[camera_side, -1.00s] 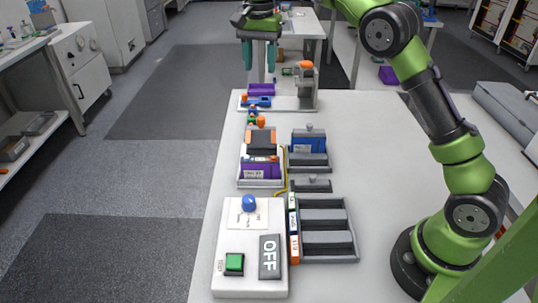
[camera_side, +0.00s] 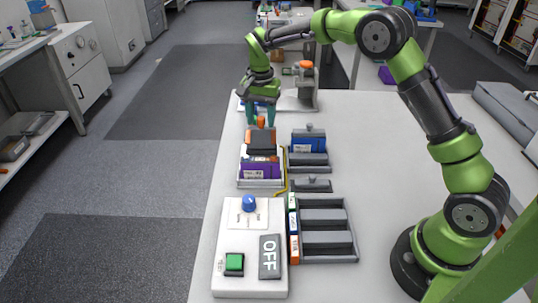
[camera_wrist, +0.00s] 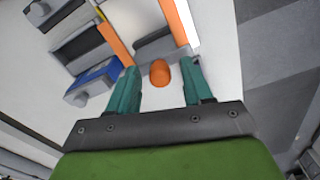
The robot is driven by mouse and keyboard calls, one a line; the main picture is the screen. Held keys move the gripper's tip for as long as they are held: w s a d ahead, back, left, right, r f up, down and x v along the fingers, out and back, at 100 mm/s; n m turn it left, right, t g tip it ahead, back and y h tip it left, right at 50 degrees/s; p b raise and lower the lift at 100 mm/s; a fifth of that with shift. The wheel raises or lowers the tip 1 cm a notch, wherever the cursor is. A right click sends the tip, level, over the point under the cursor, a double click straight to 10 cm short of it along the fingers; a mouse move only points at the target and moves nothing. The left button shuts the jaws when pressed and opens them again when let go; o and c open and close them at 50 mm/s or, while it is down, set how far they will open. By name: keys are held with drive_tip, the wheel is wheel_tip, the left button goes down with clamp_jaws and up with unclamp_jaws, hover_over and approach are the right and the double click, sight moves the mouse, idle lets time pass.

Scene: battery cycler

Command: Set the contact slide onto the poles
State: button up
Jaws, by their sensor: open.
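The contact slide (camera_side: 262,142) looks to be the dark block with an orange knob at its far end, on the pale cradle (camera_side: 240,180). In the wrist view its grey body (camera_wrist: 153,46) lies between two orange strips. My gripper (camera_side: 260,122) is open above the far end of the slide, pointing down. In the wrist view the orange knob (camera_wrist: 160,73) shows between the two teal fingers (camera_wrist: 160,78), with space on both sides. A purple battery (camera_side: 262,171) sits in the near end of the cradle. I cannot make out the poles clearly.
A blue block (camera_side: 308,141) stands in a dark holder right of the cradle. A yellow cable (camera_side: 284,176) runs between them. Nearer are a slotted rack (camera_side: 325,227) and a switch panel marked OFF (camera_side: 222,280). A stand with an orange top (camera_side: 306,66) is behind.

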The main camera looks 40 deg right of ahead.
sight(260, 127)
drive_tip(key=shift+c, duration=0.4)
clamp_jaws()
drive_tip(key=shift+s+a, duration=1.95)
drive_tip(key=shift+a, duration=0.05)
drive_tip(key=shift+o, duration=0.4)
unclamp_jaws()
wheel_tip(260, 127, up, 17)
